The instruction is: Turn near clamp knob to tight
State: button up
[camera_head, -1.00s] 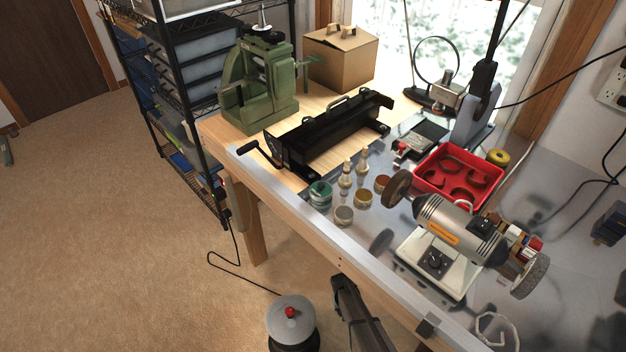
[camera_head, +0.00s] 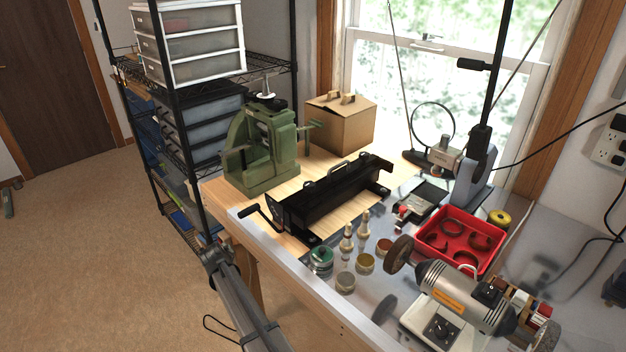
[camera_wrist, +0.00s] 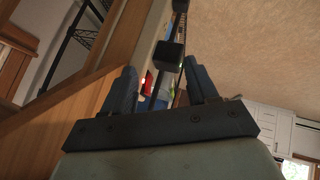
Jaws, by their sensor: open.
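A long black bench machine (camera_head: 335,195) lies on the wooden bench, with a crank handle (camera_head: 249,211) sticking out at its near left end. A dark foot or knob-like part (camera_head: 313,240) shows at its near right corner; I cannot tell which part is the near clamp knob. My gripper (camera_head: 212,252) is below and left of the crank, off the bench's edge. In the wrist view my gripper (camera_wrist: 163,85) is open and empty, its two dark fingers apart. A black block on a rod (camera_wrist: 172,55) shows beyond the fingers, perhaps the crank's grip.
A green press (camera_head: 262,150) and a cardboard box (camera_head: 340,122) stand behind the machine. Jars, a red tray (camera_head: 460,262) and a bench grinder (camera_head: 455,300) fill the right side. A black wire shelf (camera_head: 185,130) stands left of the bench.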

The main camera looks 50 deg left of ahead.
jog(key=s+a+r+n+y, duration=0.2)
jog(key=a+r, duration=0.1)
jog(key=r, duration=0.9)
jog(key=s+a+r+n+y, duration=0.2)
jog(key=a+r, duration=0.1)
jog(key=r, duration=1)
notch_tip(320, 180, up, 28)
jog(key=w+d+r+n+t+y, duration=0.1)
jog(key=w+d+n+y, duration=0.1)
jog(key=d+n+y, duration=0.15)
jog(key=w+d+r, duration=0.2)
jog(key=w+d, duration=0.1)
jog(key=w, duration=0.2)
jog(key=g+h, duration=0.8)
jog(key=h, duration=0.4)
send_near(310, 184)
jog(key=shift+y, duration=0.25)
jog(key=x, duration=0.8)
jog(key=shift+d+f, duration=0.1)
jog(key=shift+d, duration=0.05)
